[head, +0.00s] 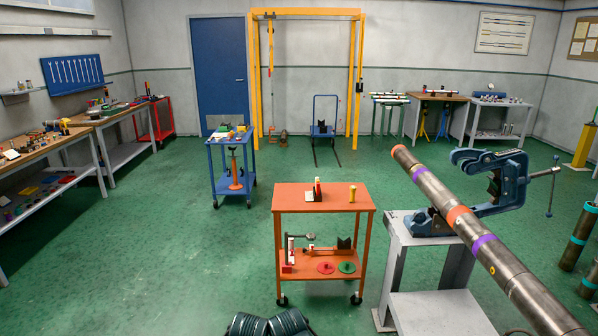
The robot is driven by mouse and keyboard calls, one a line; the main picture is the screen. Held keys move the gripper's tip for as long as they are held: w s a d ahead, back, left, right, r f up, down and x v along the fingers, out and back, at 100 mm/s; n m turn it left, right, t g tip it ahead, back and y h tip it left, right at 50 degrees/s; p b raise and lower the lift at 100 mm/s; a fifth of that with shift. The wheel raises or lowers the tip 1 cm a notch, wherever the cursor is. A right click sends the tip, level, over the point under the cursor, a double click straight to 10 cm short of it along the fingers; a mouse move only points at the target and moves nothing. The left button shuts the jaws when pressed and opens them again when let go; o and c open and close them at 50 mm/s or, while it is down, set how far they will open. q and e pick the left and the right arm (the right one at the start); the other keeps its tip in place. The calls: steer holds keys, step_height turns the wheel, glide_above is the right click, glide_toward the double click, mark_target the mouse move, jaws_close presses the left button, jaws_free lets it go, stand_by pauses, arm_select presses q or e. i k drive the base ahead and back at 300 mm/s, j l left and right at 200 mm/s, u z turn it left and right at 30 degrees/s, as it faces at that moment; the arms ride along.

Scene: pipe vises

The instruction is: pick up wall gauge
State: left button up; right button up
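I cannot tell for sure which thing is the wall gauge. On top of the orange cart (287,203) stands a small upright orange-red item (317,187) on a pale and dark base, with a yellow cylinder (352,193) to its right. On the cart's lower shelf, a red and white upright device (290,253) stands at the left, near a round dark dial-like part (311,237). These are too small to make out fully.
A large banded pipe (450,209) rests in a blue vise (500,182) on a grey stand (394,262), right of the cart. A blue cart (219,184) stands behind left. Green floor left of the orange cart is clear.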

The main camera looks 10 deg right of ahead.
mark_target(353, 188)
steer(key=i+z, duration=0.35)
steer(key=i, duration=0.55)
steer(key=z, duration=2.05)
steer(key=j+u, duration=0.1)
steer(key=u, duration=1.6)
